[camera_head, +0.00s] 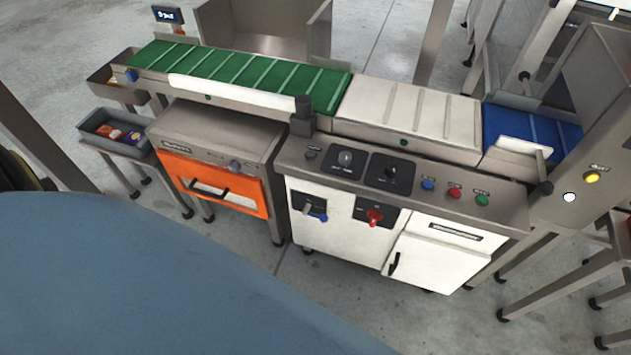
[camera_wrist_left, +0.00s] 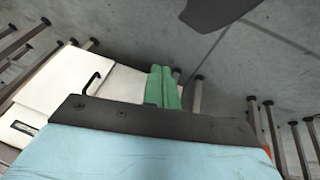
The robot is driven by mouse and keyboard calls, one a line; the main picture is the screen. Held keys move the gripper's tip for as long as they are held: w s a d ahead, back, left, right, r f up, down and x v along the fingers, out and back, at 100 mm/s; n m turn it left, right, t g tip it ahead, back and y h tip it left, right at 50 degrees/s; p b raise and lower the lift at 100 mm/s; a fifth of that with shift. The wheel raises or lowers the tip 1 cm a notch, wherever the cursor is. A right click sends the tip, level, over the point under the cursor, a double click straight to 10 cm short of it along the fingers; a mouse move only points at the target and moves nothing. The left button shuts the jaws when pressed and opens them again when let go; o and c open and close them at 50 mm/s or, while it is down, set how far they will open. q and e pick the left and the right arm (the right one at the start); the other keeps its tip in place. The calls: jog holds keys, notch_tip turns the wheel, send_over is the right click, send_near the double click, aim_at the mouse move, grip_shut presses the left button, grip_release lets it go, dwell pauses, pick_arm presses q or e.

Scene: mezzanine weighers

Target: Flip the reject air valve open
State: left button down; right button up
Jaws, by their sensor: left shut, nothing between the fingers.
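Two valve-like controls sit on the white cabinet front in the head view: a metal lever with a blue part (camera_head: 318,216) on a black plate at the left, and a red handle (camera_head: 375,216) on a black plate beside it. Their labels are too small to read, so I cannot tell which is the reject air valve. My left gripper (camera_wrist_left: 163,88) shows in the left wrist view with its green fingers together and empty. It is in front of part of the white cabinet (camera_wrist_left: 120,85); neither valve shows there. The head view shows neither gripper.
Above the valves is a sloped panel with knobs and blue, red and green buttons (camera_head: 455,193). An orange-framed unit (camera_head: 258,200) stands to the left. A door with a black handle (camera_head: 393,264) is at the lower right. Green, white and blue belts (camera_head: 240,75) run behind.

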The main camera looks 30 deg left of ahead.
pick_arm(q)
jog(key=w+d+n+t+y+b, duration=0.15)
jog(key=w+n+t+b, duration=0.55)
jog(key=w+n+b, duration=0.8)
pick_arm(e)
jog(key=w+a+r+t+y+p, duration=0.1)
jog(key=w+a+r+t, duration=0.3)
jog(key=w, duration=0.5)
jog(key=w+a+r+t+y+p, duration=0.1)
jog(key=w+r+t+p, duration=0.1)
jog(key=w+r, duration=0.5)
pick_arm(q)
jog(key=w+a+r+n+t+y+b, duration=0.2)
jog(key=w+a+n+y+b, duration=0.5)
jog(key=n+b, duration=0.3)
jog(key=shift+w+a+r+n, duration=0.15)
jog(key=shift+a+r+n, duration=0.1)
jog(key=shift+n, duration=0.95)
pick_arm(e)
jog(key=w+r+t, duration=0.1)
jog(key=r+t, duration=0.2)
jog(key=r, duration=0.5)
jog(key=w+a+r+t+y, duration=0.1)
jog(key=w+r+t, duration=0.1)
jog(key=r, duration=0.6)
jog(key=shift+a+t, duration=0.2)
jog(key=shift+t, duration=0.2)
